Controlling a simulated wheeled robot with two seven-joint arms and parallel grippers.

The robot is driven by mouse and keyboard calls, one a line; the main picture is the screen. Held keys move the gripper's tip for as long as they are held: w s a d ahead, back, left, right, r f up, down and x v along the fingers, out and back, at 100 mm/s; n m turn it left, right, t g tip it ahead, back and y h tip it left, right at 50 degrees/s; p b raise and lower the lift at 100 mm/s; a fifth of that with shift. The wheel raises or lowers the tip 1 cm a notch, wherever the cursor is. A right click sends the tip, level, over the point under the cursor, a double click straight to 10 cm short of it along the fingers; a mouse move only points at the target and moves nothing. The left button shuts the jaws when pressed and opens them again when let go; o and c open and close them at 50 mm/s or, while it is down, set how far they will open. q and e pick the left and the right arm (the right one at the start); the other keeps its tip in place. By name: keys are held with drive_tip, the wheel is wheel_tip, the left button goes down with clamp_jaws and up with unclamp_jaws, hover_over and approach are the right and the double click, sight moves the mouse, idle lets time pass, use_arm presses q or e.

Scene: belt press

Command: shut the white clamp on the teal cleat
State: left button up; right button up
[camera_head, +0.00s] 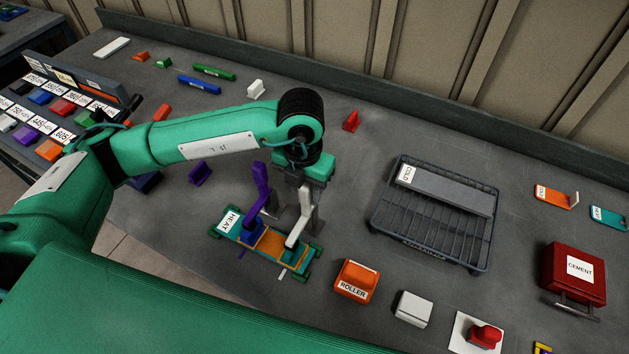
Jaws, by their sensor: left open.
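The white clamp (298,229) stands raised and slanting on the right part of the small press labelled HEAT (228,219). A purple clamp (261,184) stands raised on the press to its left. An orange plate (268,243) lies across the press's middle. My left gripper (291,208) points down over the press, open, with its grey fingers close around the upper part of the white clamp. I cannot tell whether they touch it. The teal cleat is too small or hidden to make out with certainty. My right gripper is not in view.
Right of the press stand an orange ROLLER block (356,281) and a white block (412,309). A wire rack (435,237) marked COLD and a red CEMENT box (575,272) are farther right. A red wedge (351,121) lies behind. The bench between press and rack is clear.

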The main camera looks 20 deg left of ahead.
use_arm(q)
drive_tip(key=shift+r+p, duration=0.95)
drive_tip(key=shift+r, duration=1.65)
